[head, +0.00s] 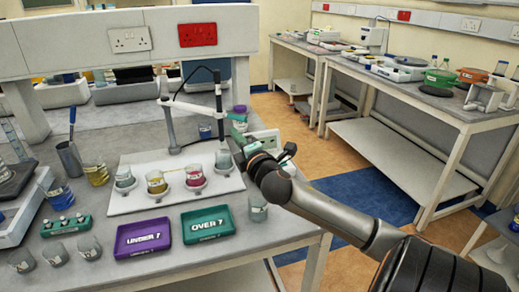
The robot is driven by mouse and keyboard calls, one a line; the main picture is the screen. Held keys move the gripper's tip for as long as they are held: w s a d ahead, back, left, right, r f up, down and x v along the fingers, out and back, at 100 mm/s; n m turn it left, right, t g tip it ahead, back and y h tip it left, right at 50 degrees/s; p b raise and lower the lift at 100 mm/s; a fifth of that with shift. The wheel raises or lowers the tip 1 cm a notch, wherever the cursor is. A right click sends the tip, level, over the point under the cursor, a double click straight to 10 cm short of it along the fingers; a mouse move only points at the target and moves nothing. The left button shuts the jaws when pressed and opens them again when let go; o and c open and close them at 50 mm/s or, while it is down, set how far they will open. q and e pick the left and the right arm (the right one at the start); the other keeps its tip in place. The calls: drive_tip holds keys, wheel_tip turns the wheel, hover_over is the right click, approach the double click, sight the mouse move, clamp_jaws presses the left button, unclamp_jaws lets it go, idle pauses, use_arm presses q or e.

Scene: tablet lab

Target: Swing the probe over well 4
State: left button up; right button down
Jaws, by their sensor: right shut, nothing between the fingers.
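The white board (120,205) on the bench holds a row of several wells with glass cups: a clear one (124,180), an amber one (156,183), a pink-red one (195,177) and a pale one (224,160) at the right end. No well numbers are legible. Behind them stands a grey post (168,125) with a pale swing arm (192,108) reaching right to an upright dark probe (218,92). The probe's lower end is near the rightmost cup. My right gripper (236,137) is shut beside the probe; contact is unclear. My left gripper is out of view.
A purple tray (143,235) and a green tray (206,224) lie in front of the board. Loose beakers (89,248), a green rack (66,224) and a metal pot (70,158) stand at left. A black cable (196,71) loops above the swing arm.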

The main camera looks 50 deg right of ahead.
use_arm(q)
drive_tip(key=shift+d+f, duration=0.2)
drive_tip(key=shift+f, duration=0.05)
use_arm(e)
drive_tip(key=s, duration=0.8)
drive_tip(key=shift+d+f, duration=0.25)
drive_tip(key=shift+f, duration=0.05)
drive_tip(key=shift+s, duration=0.15)
